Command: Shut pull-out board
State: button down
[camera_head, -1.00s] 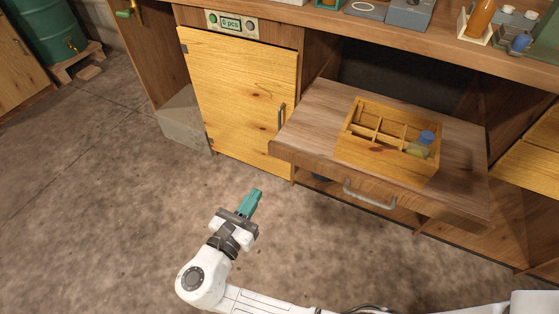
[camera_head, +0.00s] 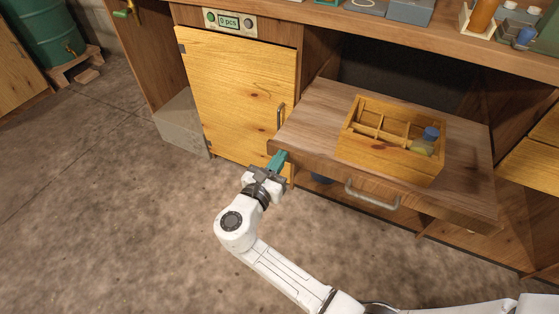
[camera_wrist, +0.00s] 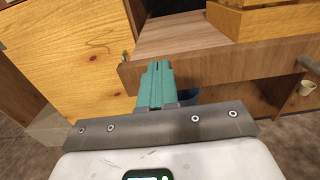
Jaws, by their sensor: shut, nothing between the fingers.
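The pull-out board (camera_head: 310,125) is drawn out from under the bench, a brown wooden slab with a grey bow handle (camera_head: 371,196) on its front edge. Its front left corner also shows in the wrist view (camera_wrist: 190,66). My gripper (camera_head: 281,155), with teal fingers, is shut and empty. It is at the board's front left corner, well left of the handle. In the wrist view the fingertips (camera_wrist: 157,66) overlap the board's front face near that corner; I cannot tell whether they touch it.
A divided wooden box (camera_head: 385,150) with a blue-capped jar (camera_head: 425,142) stands on the board. A closed yellow cabinet door (camera_head: 235,95) with a vertical handle (camera_head: 281,116) is just left. A bench top (camera_head: 350,32) with several items runs above. Open floor (camera_head: 120,220) lies at left.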

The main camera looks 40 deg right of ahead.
jog(key=shift+w+d, duration=0.1)
jog(key=shift+d, duration=0.15)
jog(key=b, duration=0.4)
send_near(316, 105)
jog(key=x, duration=0.5)
jog(key=r+x, duration=0.1)
jog(key=x, duration=0.2)
jog(key=shift+w+d+r, duration=0.1)
jog(key=shift+d, duration=0.25)
jog(key=shift+w+d, duration=0.3)
jog(key=shift+d, duration=0.4)
jog(key=shift+w+r, duration=0.1)
jog(key=shift+r, duration=0.05)
jog(key=shift+d+r, duration=0.1)
